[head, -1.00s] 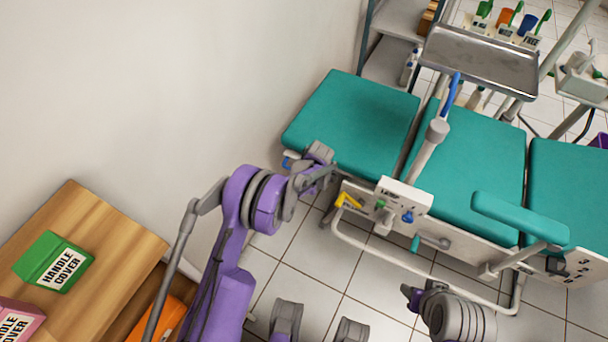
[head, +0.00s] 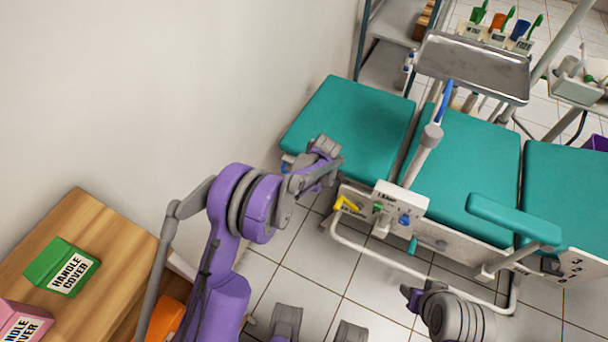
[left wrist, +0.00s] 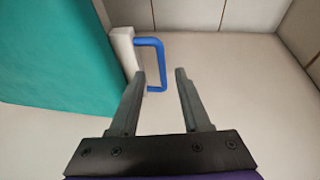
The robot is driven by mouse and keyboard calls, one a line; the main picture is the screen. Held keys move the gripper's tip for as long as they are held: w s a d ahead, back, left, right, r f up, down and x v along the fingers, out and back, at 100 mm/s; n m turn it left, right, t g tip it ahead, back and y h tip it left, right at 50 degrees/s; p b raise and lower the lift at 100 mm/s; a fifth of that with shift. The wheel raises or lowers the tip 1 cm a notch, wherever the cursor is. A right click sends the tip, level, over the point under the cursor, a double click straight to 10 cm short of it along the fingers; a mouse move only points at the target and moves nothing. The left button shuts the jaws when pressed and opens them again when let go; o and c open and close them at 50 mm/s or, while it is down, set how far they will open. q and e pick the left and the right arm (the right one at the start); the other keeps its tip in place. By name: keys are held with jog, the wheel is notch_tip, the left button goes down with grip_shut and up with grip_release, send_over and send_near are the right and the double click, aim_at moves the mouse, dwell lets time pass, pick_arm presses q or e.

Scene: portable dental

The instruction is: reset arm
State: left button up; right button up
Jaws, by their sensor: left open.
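My left arm comes in from the left in the head view, in purple and grey. Its wrist end (head: 322,160) is beside the near left corner of the teal dental chair (head: 350,128). In the left wrist view my left gripper (left wrist: 160,75) is open, with nothing between its fingers. A blue handle (left wrist: 152,62) on a white block is just beyond the fingertips. My right arm's purple and grey end (head: 412,296) shows at the lower right of the head view; its fingers cannot be made out.
A control panel (head: 400,203) with yellow, green and blue parts is on the chair's near side. A metal tray (head: 475,65) is above the chair. A wooden table (head: 125,235) holds a green box (head: 62,266) and a pink box (head: 22,322). Tiled floor (head: 300,255) shows between.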

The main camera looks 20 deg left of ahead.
pick_arm(q)
jog(key=shift+v, duration=1.2)
pick_arm(e)
jog(key=shift+r, duration=0.2)
pick_arm(q)
jog(key=s+a+r+m+h, duration=0.2)
jog(key=s+r+m, duration=0.5)
jog(key=s+r, duration=0.75)
jog(key=s+r+m+t+h, duration=0.15)
jog(key=s+m, duration=0.75)
jog(key=s, duration=1.2)
notch_tip(320, 180, up, 18)
jog(key=w+t+p, duration=0.1)
jog(key=w+p, duration=0.1)
jog(key=p, duration=1.3)
jog(key=shift+w+a, duration=0.2)
jog(key=shift+w, duration=0.05)
pick_arm(e)
notch_tip(320, 180, up, 17)
jog(key=w, duration=0.2)
jog(key=shift+t, duration=0.4)
